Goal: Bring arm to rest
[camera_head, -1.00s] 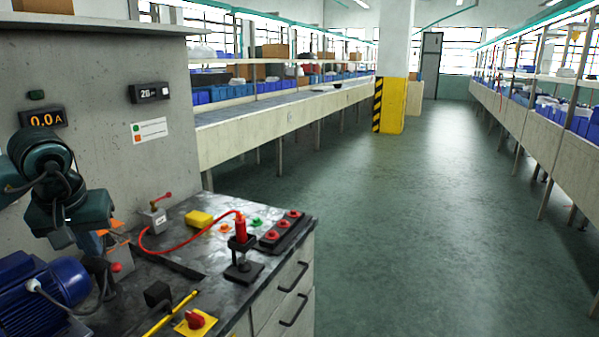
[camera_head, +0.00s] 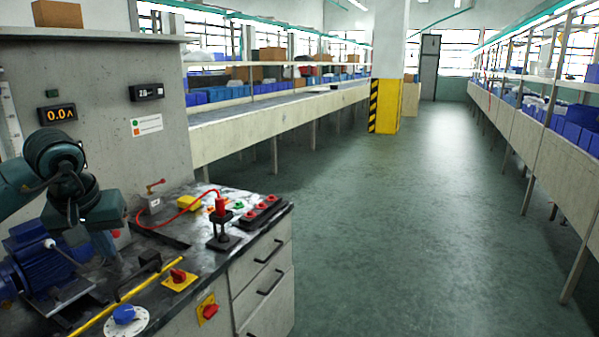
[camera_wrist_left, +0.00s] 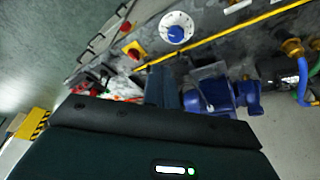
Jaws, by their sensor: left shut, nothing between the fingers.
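My left arm comes in from the left in the head view, bent at a dark teal wrist. My left gripper (camera_head: 76,232) hangs over the left part of the workbench (camera_head: 195,262), above and beside the blue motor (camera_head: 38,245). In the left wrist view, its shut fingers (camera_wrist_left: 163,88) show in front of the dark wrist housing, with nothing held. The blue motor (camera_wrist_left: 212,95) shows to the right of them there. The exact gap between gripper and bench is hard to tell. My right gripper is in neither view.
The bench holds a red probe on a stand (camera_head: 221,222), a red-button strip (camera_head: 262,212), a yellow block (camera_head: 189,203), a yellow rod (camera_head: 125,296) and a blue knob (camera_head: 123,314). A grey panel (camera_head: 100,100) stands behind. The green floor (camera_head: 400,220) to the right is clear.

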